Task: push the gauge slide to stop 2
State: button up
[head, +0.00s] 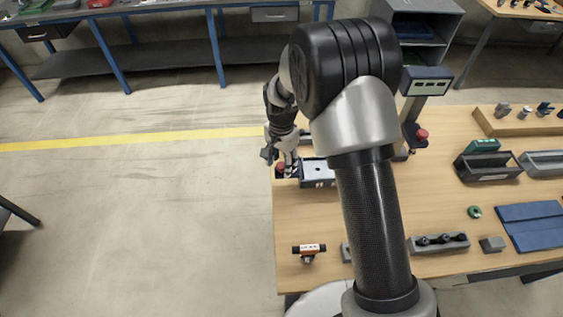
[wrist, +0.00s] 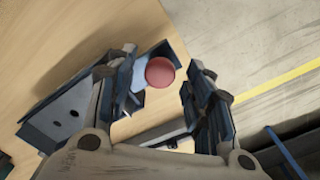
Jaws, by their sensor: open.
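A round red knob (head: 281,168) shows at the table's far left corner, beside a grey and dark blue box-like fixture (head: 318,172). I take them for the gauge slide and its body, but cannot be sure. My gripper (head: 287,155) is over that corner. In the wrist view, my gripper (wrist: 161,84) is open, with the red knob (wrist: 160,72) between the line of its fingers, near the tips; I cannot tell whether they touch. The grey fixture (wrist: 70,115) lies left of the fingers, partly hidden. No stop numbers can be read.
The wooden table (head: 305,222) drops off at its left edge, close to my gripper. An orange and white part (head: 309,249) stands near the front left. A device with a display (head: 427,82) and a second red knob (head: 422,133) stand right of my arm.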

jog(key=shift+c, duration=0.4)
grip_shut()
dwell(0.4)
